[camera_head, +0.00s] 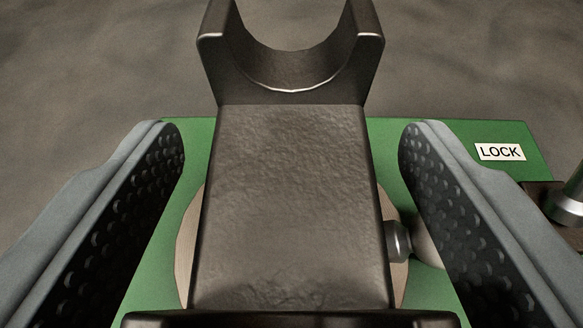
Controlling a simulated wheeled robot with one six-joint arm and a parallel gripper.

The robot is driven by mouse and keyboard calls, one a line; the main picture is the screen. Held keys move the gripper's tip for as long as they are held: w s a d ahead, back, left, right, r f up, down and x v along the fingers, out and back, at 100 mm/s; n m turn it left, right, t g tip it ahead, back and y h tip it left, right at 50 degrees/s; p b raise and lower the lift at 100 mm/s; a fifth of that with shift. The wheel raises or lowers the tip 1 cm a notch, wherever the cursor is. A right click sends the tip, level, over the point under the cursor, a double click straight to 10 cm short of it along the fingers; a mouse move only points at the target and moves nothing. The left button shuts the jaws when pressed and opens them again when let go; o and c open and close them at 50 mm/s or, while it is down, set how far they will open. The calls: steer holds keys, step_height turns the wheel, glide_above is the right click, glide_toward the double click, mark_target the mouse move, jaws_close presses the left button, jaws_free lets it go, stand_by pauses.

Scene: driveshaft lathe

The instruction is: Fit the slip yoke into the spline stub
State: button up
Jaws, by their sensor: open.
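A dark grey metal yoke (290,200), which looks like the slip yoke, fills the middle of the view. It has a forked upper end with a rounded U-shaped notch, and a flat rough body. My gripper (292,150) is open, with one dimpled dark pad on each side of the yoke. Both pads are apart from it, with green showing in the gaps. A second dark edge of the yoke crosses the bottom of the view. I cannot make out the spline stub; whatever lies beneath the yoke is hidden.
A green plate (505,132) with a "LOCK" label (500,152) lies behind the yoke. A tan round part (190,245) shows under the yoke. A small metal knob (398,241) sits close at its right. A metal lever or post (568,203) stands at the right edge. Grey floor lies beyond.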

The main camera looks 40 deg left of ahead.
steer(key=v, duration=1.7)
steer(key=shift+s, duration=0.2)
steer(key=s+a+r+m+t+h, duration=0.2)
steer(key=s+a+r, duration=0.1)
steer(key=s, duration=0.5)
steer(key=s+a+r+m+t+h, duration=0.2)
steer(key=s+a+r+h, duration=0.1)
steer(key=s, duration=0.5)
steer(key=s+a+r+m+t+h, duration=0.2)
steer(key=s+a+r+m, duration=0.1)
steer(key=s, duration=0.5)
steer(key=shift+s+a+r+t+h, duration=0.15)
steer(key=shift+s+r+t+h, duration=0.2)
steer(key=shift+r, duration=0.4)
steer(key=shift+w, duration=0.1)
